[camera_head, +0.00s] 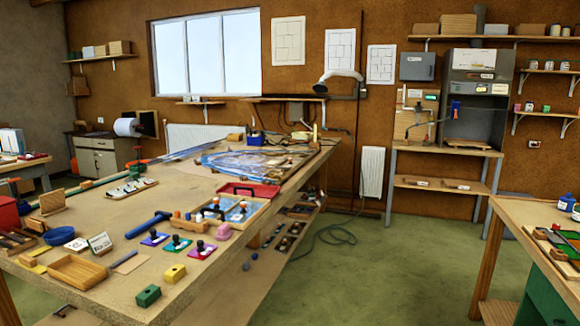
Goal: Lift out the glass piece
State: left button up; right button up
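A leaded panel with blue and clear glass (240,161) lies flat toward the far end of the long wooden workbench (105,216). Single glass pieces in it are too small to tell apart, and I cannot tell which piece the task means. Neither of my grippers is in view.

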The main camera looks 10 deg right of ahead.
aim_at(291, 161)
jog(key=i+l+z, duration=0.3)
jog(key=i, duration=0.15)
jog(key=i+l+z, duration=0.2)
jog(key=i+z, duration=0.15)
jog(key=i+l+z, duration=0.1)
jog(key=i, duration=0.95)
jog(key=i+l+z, duration=0.1)
jog(key=i, duration=0.95)
jog(key=l, duration=0.1)
